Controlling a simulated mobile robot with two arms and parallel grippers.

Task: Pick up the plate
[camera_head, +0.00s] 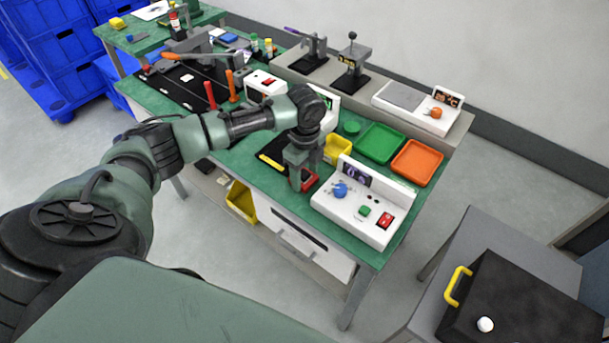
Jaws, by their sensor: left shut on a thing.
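My left gripper (302,178) reaches down over the front of the green-topped bench. It is shut on a small dark piece with a red edge (310,183), which looks like the plate. The fingers hide much of this piece, and I cannot tell whether it is clear of the bench. A black pad with a yellow strip (271,161) lies just left of the gripper, partly hidden by my arm. My right gripper is not in view.
A white control box (378,222) with a blue knob stands close right of the gripper. Green (379,143) and orange (417,161) trays and a yellow bin (338,149) lie behind. Red and orange upright handles stand left. A grey cabinet (470,240) stands at right.

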